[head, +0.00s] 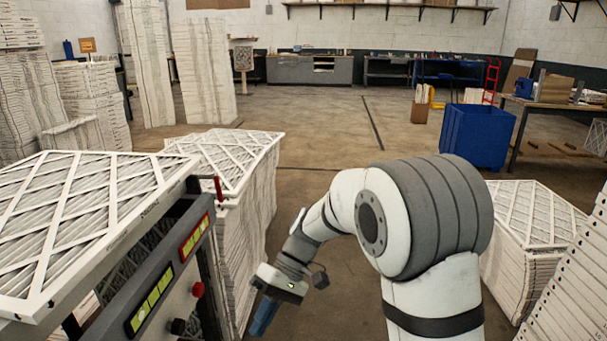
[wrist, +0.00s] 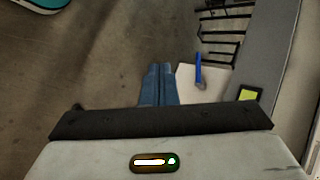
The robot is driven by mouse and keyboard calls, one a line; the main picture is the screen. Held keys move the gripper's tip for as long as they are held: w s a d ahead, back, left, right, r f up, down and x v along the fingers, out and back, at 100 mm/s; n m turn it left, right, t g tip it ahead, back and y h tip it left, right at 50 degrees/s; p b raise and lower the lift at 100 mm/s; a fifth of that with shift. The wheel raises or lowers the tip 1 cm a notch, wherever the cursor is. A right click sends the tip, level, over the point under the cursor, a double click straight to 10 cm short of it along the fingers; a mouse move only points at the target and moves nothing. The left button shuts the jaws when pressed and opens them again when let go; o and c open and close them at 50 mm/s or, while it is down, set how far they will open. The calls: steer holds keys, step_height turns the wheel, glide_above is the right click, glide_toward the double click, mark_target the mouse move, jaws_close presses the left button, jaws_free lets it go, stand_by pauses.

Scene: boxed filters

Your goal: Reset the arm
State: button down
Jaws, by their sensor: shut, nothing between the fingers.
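My arm reaches from the lower right of the head view and bends down to the left. My gripper (head: 262,318) points down beside the panelled machine, with its blue fingers partly cut off by the bottom edge. In the wrist view my gripper (wrist: 159,70) shows its two blue fingers together and empty. The fingers hang over bare floor and touch nothing that I can see.
A machine with a control panel (head: 160,290) and a filter (head: 70,220) on top stands close left. Filter stacks stand behind it (head: 255,200) and at right (head: 525,265). A blue bin (head: 477,136) is farther back. The middle floor (head: 330,130) is clear.

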steer(key=s+d+r+m+t+h+p, duration=0.2)
steer(key=s+d+r+t+p, duration=0.1)
steer(key=d+r, duration=0.3)
steer(key=s+d+r+m+t+h+p, duration=0.2)
steer(key=d+r+p, duration=0.4)
steer(key=d, duration=0.3)
steer(key=s+d+r+m+t+h+p, duration=0.2)
steer(key=s+d+r+m+t+p, duration=0.1)
steer(key=d+r, duration=0.4)
steer(key=s+d+t+p, duration=0.1)
steer(key=s+t, duration=0.1)
steer(key=shift+s+d+m, duration=0.2)
steer(key=shift+s+m, duration=0.1)
steer(key=shift+m, duration=0.1)
steer(key=shift+a, duration=0.1)
